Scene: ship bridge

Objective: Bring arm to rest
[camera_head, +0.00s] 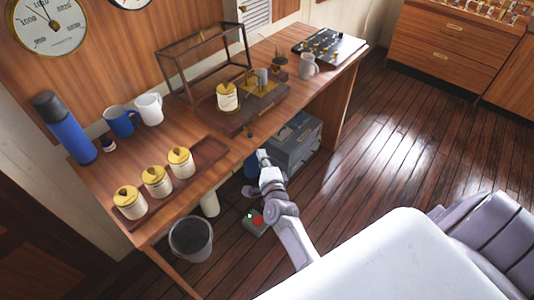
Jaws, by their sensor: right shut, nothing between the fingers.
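My right gripper (263,156) is at the end of my right arm, which reaches up from the bottom middle of the head view. The gripper is small in the picture, shut and empty. In the picture it lies just off the front edge of the wooden desk (225,165), below a canister with a yellow lid (227,98). I cannot tell its exact height against the desk top. My left gripper is not in view.
The desk holds a tray (211,148) with three lidded canisters, a blue flask (64,128), mugs (149,109) and an open-framed case (205,60). Under it are a grey box (293,143) and a bin (190,239). The floor (375,130) at right is clear.

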